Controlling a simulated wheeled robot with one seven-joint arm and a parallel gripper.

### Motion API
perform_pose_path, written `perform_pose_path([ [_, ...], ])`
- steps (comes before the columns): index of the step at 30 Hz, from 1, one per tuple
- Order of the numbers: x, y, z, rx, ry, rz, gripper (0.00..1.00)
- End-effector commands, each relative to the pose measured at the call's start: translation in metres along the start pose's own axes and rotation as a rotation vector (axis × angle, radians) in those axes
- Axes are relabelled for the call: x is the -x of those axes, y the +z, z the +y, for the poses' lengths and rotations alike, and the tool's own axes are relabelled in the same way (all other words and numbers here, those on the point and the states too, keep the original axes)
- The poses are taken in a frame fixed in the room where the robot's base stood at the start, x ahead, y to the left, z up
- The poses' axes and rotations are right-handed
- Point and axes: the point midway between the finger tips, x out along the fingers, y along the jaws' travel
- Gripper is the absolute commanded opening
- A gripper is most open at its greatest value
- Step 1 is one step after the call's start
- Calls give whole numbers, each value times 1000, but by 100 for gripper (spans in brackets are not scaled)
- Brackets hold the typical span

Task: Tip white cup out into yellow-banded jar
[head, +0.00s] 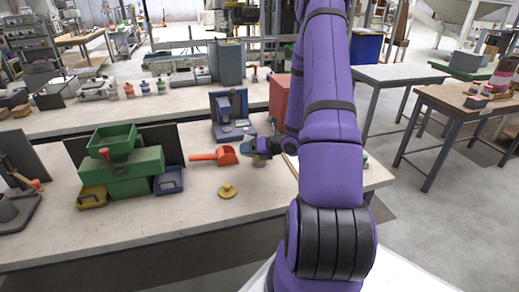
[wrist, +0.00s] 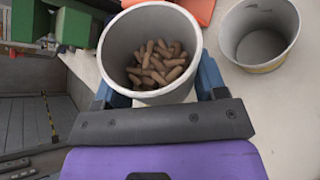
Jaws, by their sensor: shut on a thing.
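The white cup (wrist: 117,38) is between the blue fingers of my gripper (wrist: 156,86) in the wrist view, its mouth facing the camera. Several brown pellets (wrist: 158,66) lie inside it. The yellow-banded jar (wrist: 232,28) stands on the bench to the right of the cup, apart from it. Its mouth is open, its inside looks empty, and the yellow band shows low on its outside. In the head view my gripper (head: 256,147) is small, over the bench beside my arm, and cup and jar are hard to tell apart there.
An orange scoop (head: 216,156) lies left of my gripper. A yellow knobbed disc (head: 228,191) lies nearer the bench's front edge. A green machine (head: 122,172) with a yellow tray (head: 92,197) and blue bin (head: 168,181) stands further left. A grey-blue device (head: 232,116) stands behind.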

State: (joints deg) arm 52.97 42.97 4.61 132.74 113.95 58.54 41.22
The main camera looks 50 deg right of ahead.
Motion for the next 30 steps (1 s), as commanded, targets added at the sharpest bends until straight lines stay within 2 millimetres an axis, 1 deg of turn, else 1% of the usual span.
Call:
perform_pose_path([
  [1, 2, 5, 1, -17, 9, 4, 39],
  [3, 3, 8, 0, -50, 21, 14, 39],
  [11, 0, 4, -6, -167, 69, 49, 39],
  [20, 4, 10, -1, -301, 124, 87, 39],
  [27, 1, 6, -4, -408, 169, 119, 39],
  [30, 1, 6, -4, -423, 176, 124, 39],
])
